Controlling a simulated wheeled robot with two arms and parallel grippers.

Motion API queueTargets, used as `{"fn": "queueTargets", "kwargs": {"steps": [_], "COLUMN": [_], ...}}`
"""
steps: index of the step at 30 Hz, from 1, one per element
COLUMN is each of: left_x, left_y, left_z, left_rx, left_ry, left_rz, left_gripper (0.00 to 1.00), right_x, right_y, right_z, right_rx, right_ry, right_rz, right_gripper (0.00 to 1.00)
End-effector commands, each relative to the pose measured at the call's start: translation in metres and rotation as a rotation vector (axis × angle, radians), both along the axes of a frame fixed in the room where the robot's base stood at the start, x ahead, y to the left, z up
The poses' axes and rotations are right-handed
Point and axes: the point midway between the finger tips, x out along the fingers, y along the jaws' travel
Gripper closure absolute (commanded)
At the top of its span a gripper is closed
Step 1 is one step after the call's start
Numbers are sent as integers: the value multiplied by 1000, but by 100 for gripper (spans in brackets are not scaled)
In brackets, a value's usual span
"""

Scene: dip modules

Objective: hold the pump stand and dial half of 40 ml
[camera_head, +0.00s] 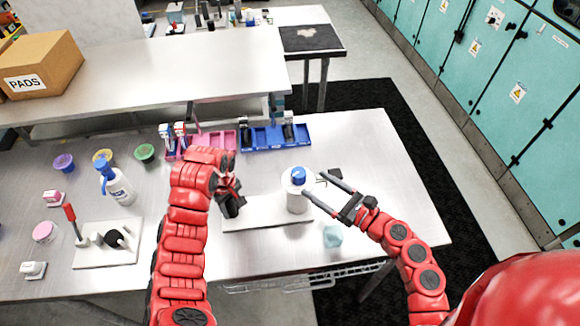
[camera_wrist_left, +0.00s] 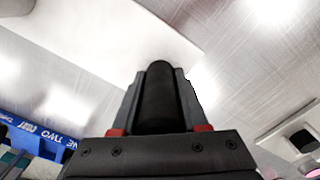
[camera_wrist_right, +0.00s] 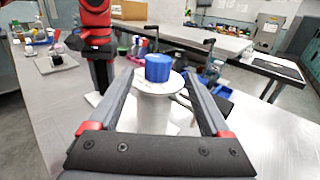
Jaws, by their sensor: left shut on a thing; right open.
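The pump stand has a white base plate (camera_head: 255,213) on the table, with a white cylinder (camera_head: 297,202) at its right end. A blue dial (camera_head: 299,175) sits on top of the cylinder. My left gripper (camera_head: 232,203) is shut on a black upright post (camera_wrist_left: 160,95) at the plate's left end; the base plate (camera_wrist_left: 120,35) also shows in the left wrist view. My right gripper (camera_head: 317,183) is open just right of the cylinder's top. In the right wrist view its fingers reach toward either side of the blue dial (camera_wrist_right: 158,68), with no visible contact. The dial's markings are unreadable.
A cyan object (camera_head: 332,236) lies in front of the cylinder, and a dark flat item (camera_head: 329,176) lies behind it. Blue bins (camera_head: 275,138) stand at the back. A white bottle with a blue pump (camera_head: 117,187) stands left. The table's right part is clear.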

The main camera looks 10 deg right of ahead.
Motion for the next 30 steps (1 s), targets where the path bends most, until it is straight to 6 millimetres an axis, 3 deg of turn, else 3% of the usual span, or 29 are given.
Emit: {"fn": "queueTargets", "kwargs": {"steps": [6,13,26,27,30], "left_x": [0,0,0,0,0], "left_y": [0,0,0,0,0], "left_z": [1,0,1,0,1], "left_rx": [-1,-1,-1,-1,-1], "left_ry": [-1,-1,-1,-1,-1], "left_rz": [0,0,0,0,0], "left_gripper": [100,100,100,100,100], "right_x": [34,64,75,75,75], "right_y": [33,59,68,68,68], "right_z": [0,1,0,0,0], "right_rx": [6,7,7,7,7], "right_ry": [2,1,4,4,4], "right_rz": [7,4,3,3,3], "right_gripper": [19,19,19,20,38]}}
